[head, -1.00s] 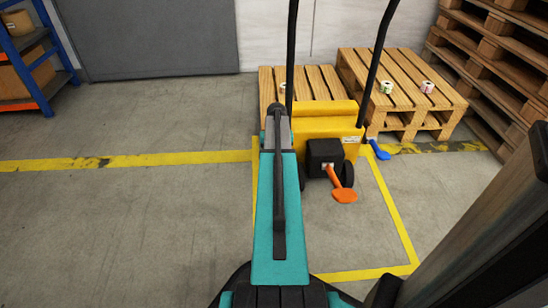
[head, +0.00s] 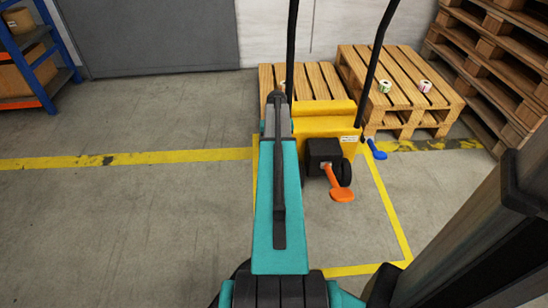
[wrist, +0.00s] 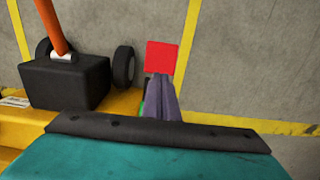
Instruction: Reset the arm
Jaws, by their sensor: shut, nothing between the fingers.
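My arm (head: 278,215), teal with a black bar along it, reaches forward up the middle of the head view. My gripper does not show clearly there. In the wrist view my gripper (wrist: 162,84) shows as narrow grey-purple fingers, close together, with nothing seen between them. A flat red square shows at their far end. The fingers point over bare floor, beside the wheel of a yellow machine (head: 325,118). That machine also shows in the wrist view (wrist: 125,103), left of the fingers, with its black box and orange lever.
Two wooden pallets (head: 395,75) with small label rolls (head: 385,87) stand behind the yellow machine. Stacked pallets (head: 492,60) are at right. A blue shelf (head: 45,60) with boxes is far left. Floor at left (head: 110,220) is clear, crossed by yellow lines.

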